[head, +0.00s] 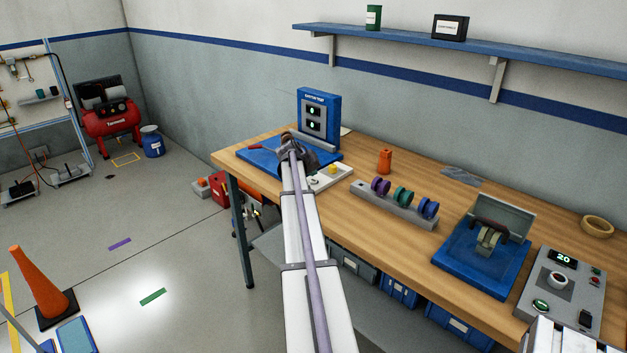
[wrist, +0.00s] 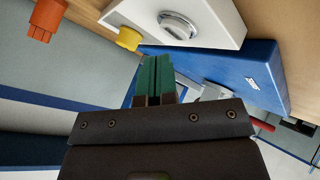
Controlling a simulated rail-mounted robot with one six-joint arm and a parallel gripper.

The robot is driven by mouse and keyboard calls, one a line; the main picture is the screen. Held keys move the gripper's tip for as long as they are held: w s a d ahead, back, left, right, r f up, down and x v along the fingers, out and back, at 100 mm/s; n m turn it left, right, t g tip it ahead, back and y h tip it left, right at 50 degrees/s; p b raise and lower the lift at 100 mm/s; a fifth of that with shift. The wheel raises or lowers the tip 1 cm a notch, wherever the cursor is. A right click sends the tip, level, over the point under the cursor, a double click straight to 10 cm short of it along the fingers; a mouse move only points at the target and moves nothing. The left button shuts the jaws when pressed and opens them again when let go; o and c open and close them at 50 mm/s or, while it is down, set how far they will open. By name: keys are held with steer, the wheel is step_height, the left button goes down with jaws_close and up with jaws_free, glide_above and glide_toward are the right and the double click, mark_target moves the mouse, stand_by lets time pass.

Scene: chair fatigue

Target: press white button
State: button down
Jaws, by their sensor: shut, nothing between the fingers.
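A white box (wrist: 215,12) with a round white button (wrist: 179,24) in a silver ring shows at the top of the wrist view. A yellow knob (wrist: 128,38) sits at its left edge. My gripper (wrist: 155,62) has its green fingers side by side, shut and empty. The fingertips appear just below the box in the picture, apart from the button; the exact gap is hard to tell. In the head view the white box (head: 318,183) lies on the bench beside the end of my arm, which partly hides it.
A blue machine base (wrist: 215,70) lies close beside the fingers, with an upright blue panel (head: 318,115) behind it. An orange bottle (head: 384,160) and a rack of coloured discs (head: 393,204) stand to the right on the wooden bench (head: 345,144).

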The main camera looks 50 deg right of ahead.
mark_target(312, 180)
step_height(312, 180, up, 5)
steer(key=p, duration=0.5)
steer(key=shift+r, duration=0.1)
stand_by(0.6)
steer(key=s+a, duration=0.1)
steer(key=s+a+f+y, duration=0.1)
steer(key=a, duration=0.1)
steer(key=s+a+f+y, duration=0.1)
steer(key=a, duration=0.1)
steer(key=shift+s+a+f+m+g, duration=0.15)
steer(key=shift+s+m+g, duration=0.1)
steer(key=shift+m+g, duration=0.05)
steer(key=shift+y, duration=0.7)
steer(key=a, duration=0.4)
steer(key=a+f, duration=0.1)
steer(key=a, duration=0.2)
steer(key=shift+s, duration=0.4)
steer(key=s+a+n+y, duration=0.2)
steer(key=a+n, duration=0.1)
steer(key=a, duration=1.4)
steer(key=s+a+f+n+y, duration=0.1)
steer(key=s+a+n+y, duration=0.1)
steer(key=a, duration=1.6)
steer(key=s+a+f+n+y, duration=0.1)
steer(key=s+a+n, duration=0.2)
steer(key=a, duration=1.5)
steer(key=shift+s+n+y, duration=0.3)
steer(key=shift+s+y, duration=0.1)
steer(key=shift+s, duration=0.15)
